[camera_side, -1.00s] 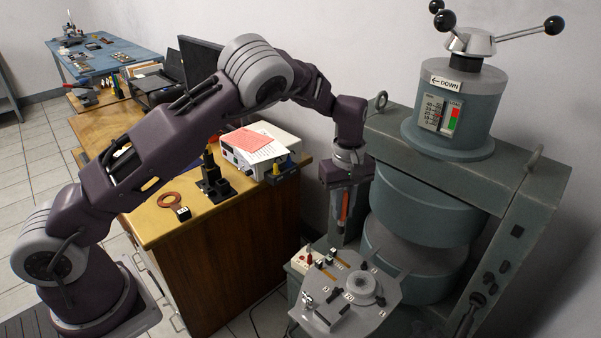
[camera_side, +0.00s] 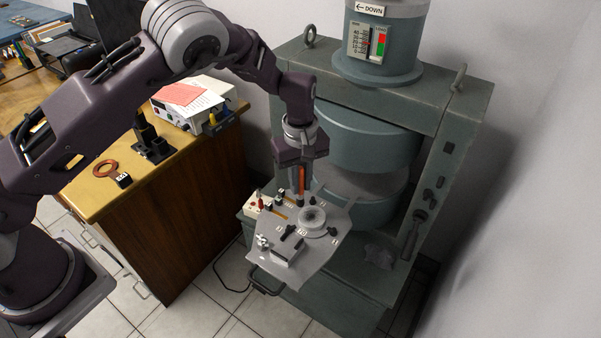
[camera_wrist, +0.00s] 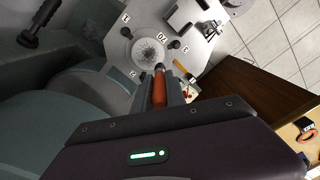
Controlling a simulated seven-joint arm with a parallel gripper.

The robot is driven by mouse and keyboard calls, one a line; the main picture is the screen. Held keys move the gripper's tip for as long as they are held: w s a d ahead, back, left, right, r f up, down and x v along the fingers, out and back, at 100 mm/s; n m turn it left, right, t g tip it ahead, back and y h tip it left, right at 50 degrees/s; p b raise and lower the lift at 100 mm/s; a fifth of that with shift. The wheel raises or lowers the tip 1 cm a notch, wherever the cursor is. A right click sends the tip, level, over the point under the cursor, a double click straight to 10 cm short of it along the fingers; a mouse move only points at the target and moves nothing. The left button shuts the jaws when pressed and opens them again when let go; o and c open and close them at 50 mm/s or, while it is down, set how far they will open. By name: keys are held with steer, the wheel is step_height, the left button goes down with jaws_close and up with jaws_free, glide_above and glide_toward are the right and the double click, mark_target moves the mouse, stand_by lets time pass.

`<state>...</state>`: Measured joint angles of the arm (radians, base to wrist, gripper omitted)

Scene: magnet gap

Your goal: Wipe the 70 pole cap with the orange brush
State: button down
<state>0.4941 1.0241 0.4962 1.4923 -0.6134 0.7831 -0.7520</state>
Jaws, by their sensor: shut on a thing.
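My gripper (camera_side: 300,190) points down and is shut on the orange brush (camera_side: 301,177). In the wrist view the brush (camera_wrist: 159,88) lies between the fingers (camera_wrist: 160,93). Its tip overlaps the near edge of a round pale disc with a speckled dark centre (camera_wrist: 148,50). I cannot tell whether the tip touches it. A small label that seems to read 70 (camera_wrist: 162,38) is beside this disc, which looks like the pole cap. In the side view the disc (camera_side: 312,216) sits on the grey shelf (camera_side: 322,248), just right of and below the brush.
Several small dark parts and labels surround the disc, with a black-topped block (camera_side: 287,250) at the shelf's front. The large magnet's lower pole (camera_side: 372,205) stands close behind. A wooden cabinet (camera_side: 200,215) is at the left. A yellow strip (camera_wrist: 186,72) lies near the fingers.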

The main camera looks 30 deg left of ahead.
mark_target(303, 199)
steer(key=shift+f, duration=0.85)
steer(key=shift+d+f, duration=0.35)
steer(key=shift+f, duration=0.3)
steer(key=shift+d, duration=2.7)
steer(key=shift+a, duration=3.05)
steer(key=shift+w, duration=0.45)
steer(key=shift+w+d, duration=0.1)
steer(key=shift+d, duration=3.1)
steer(key=shift+a, duration=3.15)
step_height(303, 199, up, 8)
